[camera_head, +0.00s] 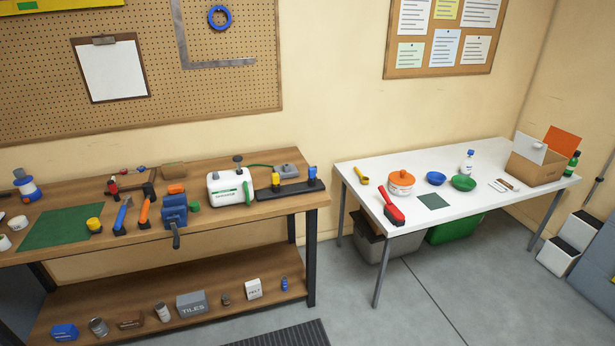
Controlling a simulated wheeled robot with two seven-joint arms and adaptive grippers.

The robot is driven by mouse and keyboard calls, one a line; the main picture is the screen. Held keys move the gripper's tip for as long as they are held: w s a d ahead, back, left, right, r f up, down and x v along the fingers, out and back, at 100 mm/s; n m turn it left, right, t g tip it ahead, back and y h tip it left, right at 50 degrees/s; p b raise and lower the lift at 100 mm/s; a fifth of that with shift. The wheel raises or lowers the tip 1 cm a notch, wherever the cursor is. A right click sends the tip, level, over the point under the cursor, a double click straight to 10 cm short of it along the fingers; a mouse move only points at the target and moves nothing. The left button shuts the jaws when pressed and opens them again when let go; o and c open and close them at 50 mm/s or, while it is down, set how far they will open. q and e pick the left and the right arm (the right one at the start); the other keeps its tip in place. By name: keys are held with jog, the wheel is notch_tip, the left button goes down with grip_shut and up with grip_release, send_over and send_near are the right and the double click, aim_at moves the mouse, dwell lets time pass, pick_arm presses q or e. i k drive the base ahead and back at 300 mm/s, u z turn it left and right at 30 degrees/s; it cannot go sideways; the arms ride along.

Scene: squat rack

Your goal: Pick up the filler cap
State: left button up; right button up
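A white tank-like container (222,189) with rounded corners and dark lettering stands on the wooden workbench (155,246). A small dark grey cap-like piece (238,158) shows at the top of the container; it looks like the filler cap, but it is too small to be sure or to tell how it is seated. A green strip (247,191) runs up the container's right side. Neither of my grippers is in view.
A blue vise (174,212) stands left of the container. A dark tray (290,189) with yellow and blue pieces and a grey box (285,171) lie to its right. A white table (440,222) stands further right, with grey floor (420,310) in front.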

aim_at(194, 206)
jog(key=u, duration=0.75)
jog(key=i, duration=0.75)
jog(key=u, duration=0.8)
jog(key=i, duration=1.5)
jog(key=z, duration=0.6)
